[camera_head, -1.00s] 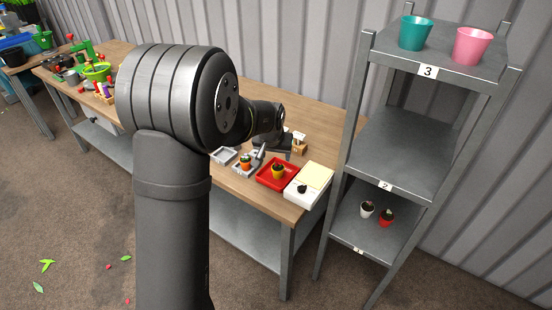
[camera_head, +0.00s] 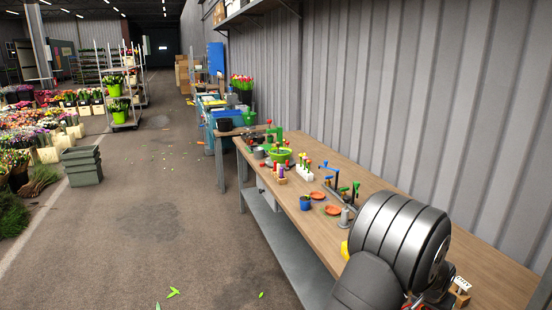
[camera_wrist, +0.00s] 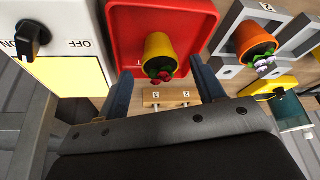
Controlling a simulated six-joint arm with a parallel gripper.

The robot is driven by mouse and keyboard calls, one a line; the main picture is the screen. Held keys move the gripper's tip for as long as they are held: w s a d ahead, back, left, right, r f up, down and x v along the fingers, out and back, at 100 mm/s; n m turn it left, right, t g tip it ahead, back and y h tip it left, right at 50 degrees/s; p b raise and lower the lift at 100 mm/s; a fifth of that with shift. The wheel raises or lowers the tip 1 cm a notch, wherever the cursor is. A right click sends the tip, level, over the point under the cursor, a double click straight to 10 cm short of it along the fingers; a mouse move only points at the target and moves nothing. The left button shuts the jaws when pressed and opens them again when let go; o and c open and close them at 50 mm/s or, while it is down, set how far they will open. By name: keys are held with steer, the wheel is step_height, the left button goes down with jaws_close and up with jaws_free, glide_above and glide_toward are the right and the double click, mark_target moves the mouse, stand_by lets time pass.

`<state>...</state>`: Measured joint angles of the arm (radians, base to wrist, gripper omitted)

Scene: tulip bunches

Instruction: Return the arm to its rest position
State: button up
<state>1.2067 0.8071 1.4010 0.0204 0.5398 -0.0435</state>
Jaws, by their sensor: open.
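My gripper (camera_wrist: 161,68) shows in the wrist view with its two dark blue fingers spread apart and nothing held between them. Beyond the fingertips, a yellow pot (camera_wrist: 159,47) with a small red and green plant stands in a red tray (camera_wrist: 122,25). I cannot tell the gap between fingers and pot. In the head view, my arm is at the lower right, and my gripper is not clearly visible.
In the wrist view, a white box (camera_wrist: 80,30) with a black knob is left of the tray. An orange pot (camera_wrist: 255,42) sits in a grey holder at right. A wooden block (camera_wrist: 165,95) lies near the fingers.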

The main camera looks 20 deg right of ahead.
steer(key=x, duration=0.4)
steer(key=shift+f, duration=0.15)
steer(key=shift+r, duration=1.25)
